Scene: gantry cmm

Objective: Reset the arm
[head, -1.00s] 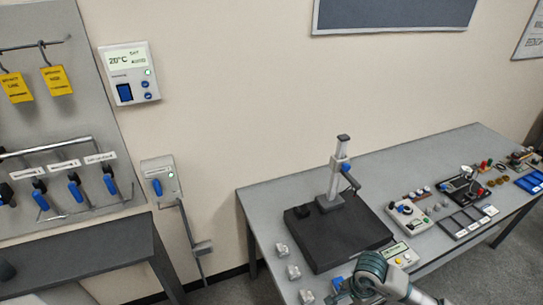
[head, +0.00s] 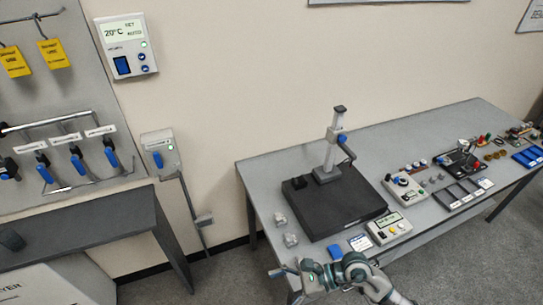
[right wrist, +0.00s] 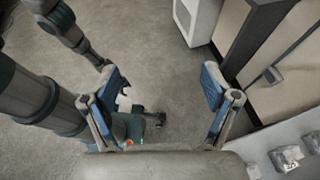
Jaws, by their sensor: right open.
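My right gripper (head: 292,283) is at the near left corner of the bench in the head view, with its arm coming in from the lower right. In the right wrist view my right gripper (right wrist: 164,88) has its two blue-padded fingers wide apart with nothing between them, and the floor shows below. A measuring stand (head: 332,145) with an upright column and a small side arm (head: 346,150) stands on a black plate (head: 345,212), well beyond my gripper. I do not make out my left gripper in either view.
Small grey blocks (head: 291,240) line the left side of the grey bench (head: 265,175); they also show in the right wrist view (right wrist: 285,158). A control box (head: 388,228) is at the front edge. A wall switch (head: 158,155) and a dark table (head: 90,232) are left. Floor between them is clear.

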